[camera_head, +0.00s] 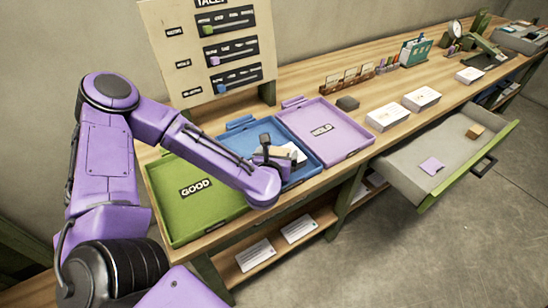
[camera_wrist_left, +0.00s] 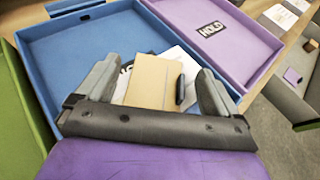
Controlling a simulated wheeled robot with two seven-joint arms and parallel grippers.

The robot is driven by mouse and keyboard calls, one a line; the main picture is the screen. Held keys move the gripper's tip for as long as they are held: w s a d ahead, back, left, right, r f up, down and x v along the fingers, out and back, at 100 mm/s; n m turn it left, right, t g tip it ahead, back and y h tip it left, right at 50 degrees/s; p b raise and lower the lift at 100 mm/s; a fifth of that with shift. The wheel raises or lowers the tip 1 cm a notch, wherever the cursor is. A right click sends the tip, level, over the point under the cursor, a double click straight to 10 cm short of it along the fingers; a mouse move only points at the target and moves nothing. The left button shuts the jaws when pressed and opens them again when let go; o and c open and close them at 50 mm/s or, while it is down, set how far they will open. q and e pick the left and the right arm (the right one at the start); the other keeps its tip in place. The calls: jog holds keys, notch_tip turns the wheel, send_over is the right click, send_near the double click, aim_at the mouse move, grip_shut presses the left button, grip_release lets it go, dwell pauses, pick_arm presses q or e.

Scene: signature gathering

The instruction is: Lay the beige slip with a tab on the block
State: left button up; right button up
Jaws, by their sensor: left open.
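The beige slip (camera_wrist_left: 152,82) lies on white papers (camera_wrist_left: 186,59) in the blue tray, with a dark tab-like piece near its right edge. My left gripper (camera_wrist_left: 155,88) is open, with its fingers on either side of the slip and apart from it in the picture. In the head view my left gripper (camera_head: 268,148) covers part of the papers, so contact there is hidden. A dark grey block (camera_head: 347,103) sits on the bench behind the purple tray. A small tan block (camera_head: 475,131) lies in the open drawer. My right gripper is not in view.
The blue tray (camera_head: 240,139) stands between the green GOOD tray (camera_head: 205,215) and the purple HOLD tray (camera_head: 335,140), both empty. A tally board (camera_head: 185,60) rises behind. White card stacks (camera_head: 388,116) stand right of HOLD. The open drawer (camera_head: 425,170) juts out and holds a purple slip (camera_head: 431,166).

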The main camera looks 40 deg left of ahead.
pick_arm(q)
jog(key=v, duration=0.4)
jog(key=shift+s+d+b, duration=0.15)
jog(key=shift+s+b, duration=0.1)
jog(key=shift+b, duration=0.1)
jog(key=p+v, duration=0.3)
jog(key=p, duration=0.1)
jog(key=p+v, duration=0.3)
jog(key=p, duration=0.1)
jog(key=shift+s+r, duration=0.25)
jog(key=shift+r, duration=0.15)
jog(key=shift+f, duration=0.15)
